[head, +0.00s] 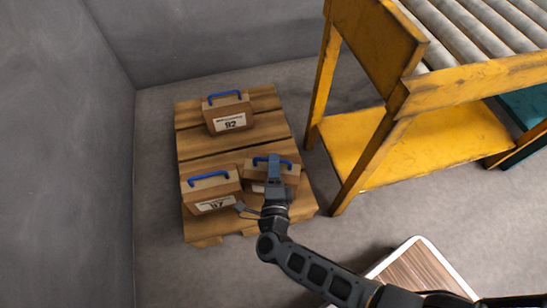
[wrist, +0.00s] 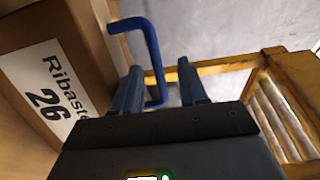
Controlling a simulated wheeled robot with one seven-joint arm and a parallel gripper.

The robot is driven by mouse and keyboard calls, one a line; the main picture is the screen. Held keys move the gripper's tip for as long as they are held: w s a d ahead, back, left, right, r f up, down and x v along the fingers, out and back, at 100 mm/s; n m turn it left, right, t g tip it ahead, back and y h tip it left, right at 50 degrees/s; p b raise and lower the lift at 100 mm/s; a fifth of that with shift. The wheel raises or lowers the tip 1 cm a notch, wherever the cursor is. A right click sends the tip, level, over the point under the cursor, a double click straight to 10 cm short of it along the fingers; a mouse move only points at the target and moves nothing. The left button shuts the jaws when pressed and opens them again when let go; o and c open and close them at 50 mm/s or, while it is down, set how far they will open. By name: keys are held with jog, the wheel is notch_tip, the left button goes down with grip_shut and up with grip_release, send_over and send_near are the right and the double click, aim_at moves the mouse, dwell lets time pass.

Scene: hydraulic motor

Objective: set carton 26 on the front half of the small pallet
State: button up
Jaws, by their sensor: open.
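Carton 26 is a brown box with a blue handle and a white label; in the wrist view its label (wrist: 48,95) reads 26. In the head view, the carton (head: 290,178) under my gripper stands on the front right of the small wooden pallet (head: 232,152), its label mostly hidden by my gripper. My gripper (wrist: 160,72) is open, with its two fingers on either side of the blue handle (wrist: 153,55). In the head view my gripper (head: 273,168) is pointing down at that handle.
Another carton (head: 212,190), whose label seems to read 57, stands close on the left on the front half. Carton 92 (head: 228,112) stands on the back half. A yellow roller conveyor frame (head: 410,130) is right of the pallet. Grey walls lie left and behind.

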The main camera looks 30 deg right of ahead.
jog(key=p+v, duration=0.1)
jog(key=v, duration=0.8)
jog(key=shift+s, duration=0.25)
jog(key=shift+a, duration=0.1)
jog(key=s+d+r+n+y, duration=0.3)
jog(key=s+r+n+y, duration=0.1)
jog(key=s+r+n, duration=0.7)
jog(key=s+d+r+n+y, duration=0.3)
jog(key=s+r+n+y, duration=0.2)
jog(key=s+r+n, duration=0.7)
notch_tip(320, 180, up, 6)
jog(key=shift+d+f+n+y, duration=0.15)
jog(key=shift+n+y, duration=0.15)
jog(key=shift+n, duration=0.5)
jog(key=shift+p, duration=0.35)
notch_tip(320, 180, up, 32)
jog(key=p, duration=3.1)
jog(key=shift+p, duration=0.3)
jog(key=shift+f, duration=0.1)
